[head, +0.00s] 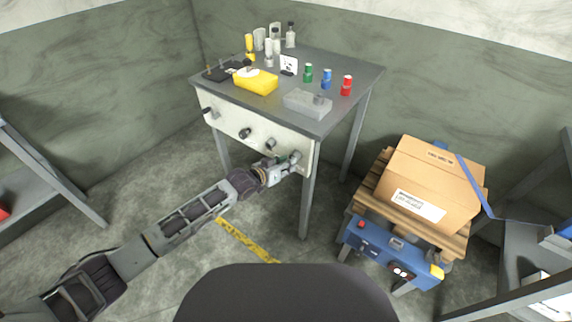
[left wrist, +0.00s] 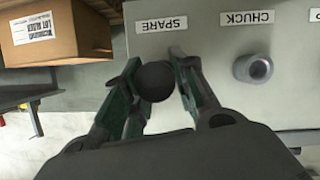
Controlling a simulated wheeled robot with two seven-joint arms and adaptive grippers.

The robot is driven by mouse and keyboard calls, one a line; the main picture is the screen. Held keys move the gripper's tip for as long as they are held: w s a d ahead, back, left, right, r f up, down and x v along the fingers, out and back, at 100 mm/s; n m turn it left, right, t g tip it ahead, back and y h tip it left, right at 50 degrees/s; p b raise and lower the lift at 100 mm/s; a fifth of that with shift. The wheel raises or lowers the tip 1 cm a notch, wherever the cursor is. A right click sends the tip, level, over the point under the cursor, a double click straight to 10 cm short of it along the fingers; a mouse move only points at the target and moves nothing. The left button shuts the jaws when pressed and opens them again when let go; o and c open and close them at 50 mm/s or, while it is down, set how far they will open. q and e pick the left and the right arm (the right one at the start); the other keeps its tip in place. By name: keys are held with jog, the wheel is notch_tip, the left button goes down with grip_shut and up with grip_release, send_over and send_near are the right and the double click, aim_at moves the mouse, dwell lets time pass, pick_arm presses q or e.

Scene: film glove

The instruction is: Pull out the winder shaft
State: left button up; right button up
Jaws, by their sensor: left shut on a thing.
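A pale panel (head: 225,130) on the front of the grey table (head: 330,122) carries a row of knobs or shaft ends. In the left wrist view my left gripper (left wrist: 160,82) has its two green-lined fingers shut around a dark round knob (left wrist: 154,81) beside the SPARE label (left wrist: 161,24). A grey knob (left wrist: 253,69) stands apart by the CHUCK label (left wrist: 246,18). In the head view my left gripper (head: 284,170) is at the right end of the panel. No label I can read names the winder shaft. My right gripper is not in view.
The tabletop holds a yellow box (head: 256,81), a grey block (head: 307,104), and green, blue and red (head: 347,86) small bottles. A cardboard box (head: 430,175) sits on a pallet over a blue unit (head: 390,255) at the right. Shelves stand at both sides.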

pick_arm(q)
jog(key=shift+s+a+p, duration=0.7)
jog(key=shift+s+p, duration=0.25)
jog(key=shift+s+a+p, duration=0.7)
jog(key=shift+s+p, duration=0.2)
jog(key=shift+p, duration=0.05)
dwell(0.5)
jog(key=shift+s+a+p, duration=0.8)
jog(key=shift+s+p, duration=0.35)
jog(key=shift+p, duration=0.1)
